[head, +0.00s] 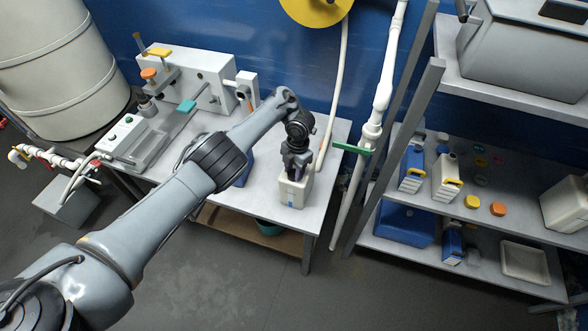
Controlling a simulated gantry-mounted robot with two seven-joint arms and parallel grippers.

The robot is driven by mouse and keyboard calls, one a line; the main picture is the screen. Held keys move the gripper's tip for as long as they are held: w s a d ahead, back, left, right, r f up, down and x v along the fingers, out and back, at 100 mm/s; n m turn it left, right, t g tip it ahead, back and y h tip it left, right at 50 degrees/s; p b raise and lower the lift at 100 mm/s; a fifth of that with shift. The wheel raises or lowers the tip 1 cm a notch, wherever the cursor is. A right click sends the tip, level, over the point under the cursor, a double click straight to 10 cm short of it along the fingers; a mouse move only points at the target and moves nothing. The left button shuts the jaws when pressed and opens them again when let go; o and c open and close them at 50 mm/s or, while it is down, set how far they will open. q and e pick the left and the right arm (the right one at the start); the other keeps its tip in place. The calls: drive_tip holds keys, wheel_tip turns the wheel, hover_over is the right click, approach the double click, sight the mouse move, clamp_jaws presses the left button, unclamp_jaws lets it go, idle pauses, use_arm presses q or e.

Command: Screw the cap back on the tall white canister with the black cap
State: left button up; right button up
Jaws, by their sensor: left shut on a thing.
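The tall white canister (293,193) stands upright on the grey worktable, near its right front edge, with a small blue mark on its front. My left gripper (294,172) points down right over the canister's top and is shut. What it grips at the canister's neck is dark and mostly hidden by the fingers, and I take it to be the black cap. I cannot tell whether the cap is seated on the neck or just above it. My right gripper is not in view.
A grey machine (200,75) fills the back left of the worktable (250,195). A blue object stands partly behind my left arm. At right, a metal shelf (480,225) holds several bottles, loose caps and a white tray (525,262). A white pipe (380,90) rises behind the table's right end.

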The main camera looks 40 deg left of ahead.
use_arm(q)
drive_tip(key=o, duration=1.3)
drive_tip(key=shift+c, duration=0.2)
drive_tip(key=shift+r, duration=0.1)
wheel_tip(320, 180, up, 4)
drive_tip(key=p, duration=0.4)
drive_tip(key=shift+r+p, duration=0.25)
drive_tip(key=shift+p, duration=0.05)
drive_tip(key=shift+f, duration=0.1)
